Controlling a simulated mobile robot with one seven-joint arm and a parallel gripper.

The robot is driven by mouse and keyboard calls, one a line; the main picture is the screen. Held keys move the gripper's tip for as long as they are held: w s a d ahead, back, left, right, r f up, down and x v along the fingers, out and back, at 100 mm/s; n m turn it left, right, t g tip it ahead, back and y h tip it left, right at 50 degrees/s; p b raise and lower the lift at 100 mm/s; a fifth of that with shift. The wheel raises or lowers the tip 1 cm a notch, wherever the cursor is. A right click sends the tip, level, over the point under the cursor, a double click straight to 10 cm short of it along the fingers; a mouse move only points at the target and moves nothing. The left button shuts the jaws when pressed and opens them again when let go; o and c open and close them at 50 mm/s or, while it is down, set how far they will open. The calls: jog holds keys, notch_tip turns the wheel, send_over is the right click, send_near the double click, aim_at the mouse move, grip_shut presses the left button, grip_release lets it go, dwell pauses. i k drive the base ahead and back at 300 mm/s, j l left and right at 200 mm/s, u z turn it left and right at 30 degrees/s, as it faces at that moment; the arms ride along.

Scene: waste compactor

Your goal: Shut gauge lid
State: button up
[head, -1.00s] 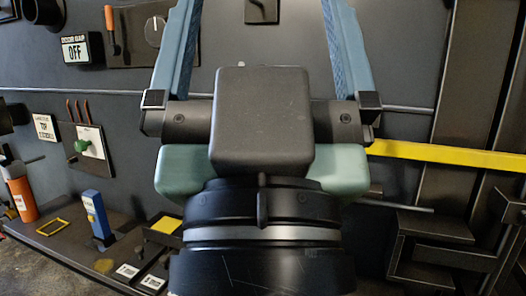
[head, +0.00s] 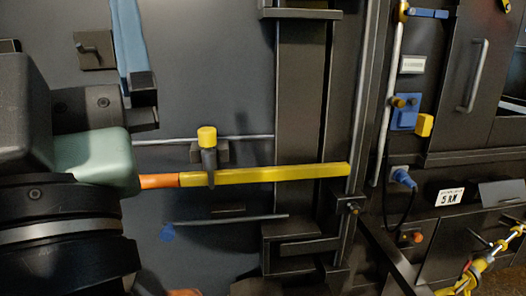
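I cannot pick out the gauge or its lid with certainty in the head view. A grey flap-like plate (head: 502,192) sits at the right beside a white "5 kW" sign; I cannot tell whether it is a lid. My gripper (head: 131,45) is at the left edge, large and close to the camera. Only one blue finger shows, at the outer end of its dark crosspiece; the other finger and the fingertips are outside the picture. The finger's position suggests an open gripper. It touches nothing that I can see.
A yellow bar (head: 270,174) with an orange end runs across the dark wall, with a yellow-capped post (head: 207,138) in front. Right of it stand a tall grey rod (head: 393,95), a blue plug (head: 402,177) with a cable, and a cabinet handle (head: 473,75).

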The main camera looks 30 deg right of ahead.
aim_at(502, 192)
jog(key=k+l, duration=0.1)
jog(key=l, duration=1.4)
jog(key=k+l, duration=0.1)
jog(key=l, duration=1.4)
jog(key=k+l+z, duration=0.1)
jog(key=l, duration=2.05)
jog(key=i+l, duration=0.1)
jog(key=l, duration=1.15)
jog(key=i+z, duration=0.05)
